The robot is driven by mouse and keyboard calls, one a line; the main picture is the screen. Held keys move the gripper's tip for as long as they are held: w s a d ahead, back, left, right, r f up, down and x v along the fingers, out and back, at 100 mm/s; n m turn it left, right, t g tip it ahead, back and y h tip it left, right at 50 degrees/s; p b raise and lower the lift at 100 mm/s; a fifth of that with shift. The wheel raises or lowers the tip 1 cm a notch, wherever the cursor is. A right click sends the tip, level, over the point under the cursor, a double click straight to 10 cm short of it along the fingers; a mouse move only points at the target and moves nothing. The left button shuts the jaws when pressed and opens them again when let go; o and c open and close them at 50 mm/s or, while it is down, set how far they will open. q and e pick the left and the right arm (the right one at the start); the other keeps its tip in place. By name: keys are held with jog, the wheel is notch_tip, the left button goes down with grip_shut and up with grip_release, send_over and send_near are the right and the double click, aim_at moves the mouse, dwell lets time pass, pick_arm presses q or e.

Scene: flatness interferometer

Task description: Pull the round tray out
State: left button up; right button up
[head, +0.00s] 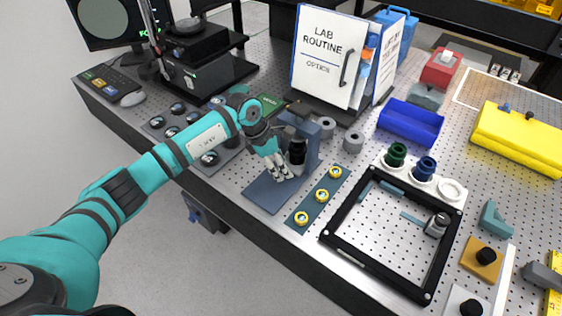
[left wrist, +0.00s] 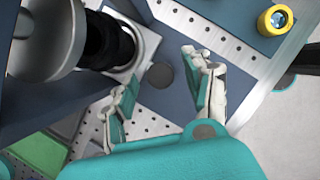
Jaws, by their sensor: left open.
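The blue-grey interferometer stand (head: 312,150) with a black cylinder (head: 297,151) stands on a flat blue-grey base plate (head: 262,194). My left gripper (head: 281,172) is in front of the stand, just above the plate, with its fingers apart and empty. In the left wrist view, my left gripper (left wrist: 160,72) has its fingers on either side of a small dark round disc (left wrist: 159,76), apparently not touching it. The disc may be the round tray or part of it; I cannot tell. The black cylinder (left wrist: 106,42) is close by. In the head view the gripper hides the disc.
A strip with several yellow-ringed pieces (head: 321,196) lies right of the base plate, and a black frame (head: 343,258) beyond it. A white binder (head: 325,55) stands behind. The front table edge is close.

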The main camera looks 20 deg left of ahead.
pick_arm(q)
jog(key=shift+f, duration=0.15)
jog(key=shift+c, duration=0.4)
grip_shut()
